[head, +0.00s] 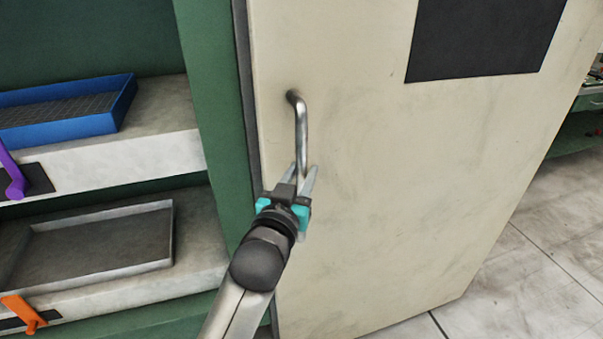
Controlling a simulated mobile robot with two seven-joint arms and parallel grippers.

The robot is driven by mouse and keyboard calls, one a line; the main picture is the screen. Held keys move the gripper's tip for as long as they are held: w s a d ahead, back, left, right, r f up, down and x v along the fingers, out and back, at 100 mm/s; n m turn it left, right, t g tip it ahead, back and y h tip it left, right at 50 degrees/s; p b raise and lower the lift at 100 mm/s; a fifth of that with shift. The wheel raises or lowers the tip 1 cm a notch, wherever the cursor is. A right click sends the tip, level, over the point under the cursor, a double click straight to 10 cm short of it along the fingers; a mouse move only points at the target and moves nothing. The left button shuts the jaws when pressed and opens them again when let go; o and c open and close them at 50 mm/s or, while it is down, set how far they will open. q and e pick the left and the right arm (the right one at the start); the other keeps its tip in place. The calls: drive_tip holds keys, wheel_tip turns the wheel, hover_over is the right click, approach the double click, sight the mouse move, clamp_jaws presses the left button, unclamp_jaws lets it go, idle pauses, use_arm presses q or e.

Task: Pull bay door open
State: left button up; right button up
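The cream bay door (400,190) fills the middle of the head view, with a dark strip along its left edge beside the green frame. I cannot tell whether it stands slightly ajar. A bent metal bar handle (301,128) is fixed near that left edge and runs roughly upright. My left gripper (303,170) reaches up from below, with its two grey fingers apart at the handle's lower end. The handle's lower part shows between the fingertips, and I see a gap beside it. The lower mount of the handle is hidden. My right gripper is not in view.
Open shelves at left hold a blue tray (117,104) above and a grey metal tray (168,232) below. A purple lever (14,180) and an orange lever (24,313) stand at their front. A dark panel (480,38) is on the door. Tiled floor (535,275) at right is clear.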

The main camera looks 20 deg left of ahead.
use_arm(q)
clamp_jaws()
idle(1.0)
